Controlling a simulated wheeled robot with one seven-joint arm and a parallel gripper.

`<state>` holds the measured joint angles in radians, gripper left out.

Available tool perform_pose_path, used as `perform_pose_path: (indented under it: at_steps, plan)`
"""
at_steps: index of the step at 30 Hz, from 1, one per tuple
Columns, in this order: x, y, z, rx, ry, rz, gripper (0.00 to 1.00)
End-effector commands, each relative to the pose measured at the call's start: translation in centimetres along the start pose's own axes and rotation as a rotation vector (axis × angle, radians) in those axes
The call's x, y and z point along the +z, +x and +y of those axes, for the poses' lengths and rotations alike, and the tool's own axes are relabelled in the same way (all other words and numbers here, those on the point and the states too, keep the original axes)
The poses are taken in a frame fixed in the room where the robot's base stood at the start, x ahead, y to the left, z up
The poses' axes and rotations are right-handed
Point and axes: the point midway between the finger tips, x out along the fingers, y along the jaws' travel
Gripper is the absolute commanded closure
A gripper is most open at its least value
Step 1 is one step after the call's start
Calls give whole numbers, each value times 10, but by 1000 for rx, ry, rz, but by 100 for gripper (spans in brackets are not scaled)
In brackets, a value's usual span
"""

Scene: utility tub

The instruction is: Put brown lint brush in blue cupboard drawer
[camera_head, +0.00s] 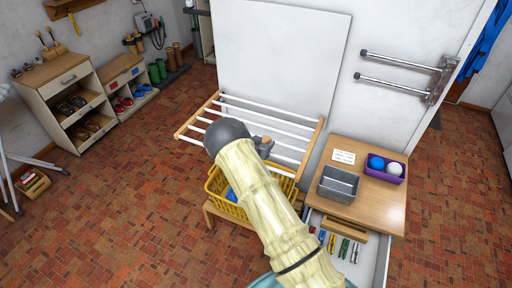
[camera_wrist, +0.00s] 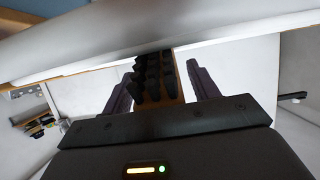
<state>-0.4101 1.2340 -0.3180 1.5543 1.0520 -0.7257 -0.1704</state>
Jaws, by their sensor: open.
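My gripper is in the wrist view (camera_wrist: 160,85), its two dark fingers apart. Between them is a brown strip (camera_wrist: 177,90) with dark tufts, which looks like a brush; whether it is the lint brush I cannot tell for certain. Gaps show on either side of it. In the head view my gripper (camera_head: 262,146) is small and partly hidden by my arm, over the white-barred drying rack. An open drawer (camera_head: 378,262) under a wooden top holds several small tools and a brown wooden block (camera_head: 345,226). I cannot make out a blue cupboard front.
A yellow basket (camera_head: 222,203) stands below the rack (camera_head: 185,128), partly behind my arm. A grey bin (camera_head: 338,184) and a purple box (camera_head: 385,169) with two balls stand on the wooden top (camera_head: 388,210). Shoe shelves (camera_head: 70,95) stand at the left.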

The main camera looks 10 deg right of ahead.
Motion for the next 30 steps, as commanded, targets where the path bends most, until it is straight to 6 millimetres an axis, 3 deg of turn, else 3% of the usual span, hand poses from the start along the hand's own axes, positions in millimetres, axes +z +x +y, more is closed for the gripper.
perform_pose_path:
  at_steps: [5,11,30]
  plan:
    - [4,-12,-1,-1,0,0,40]
    - [9,-40,-6,-2,0,0,40]
    - [7,-160,-8,-2,0,0,40]
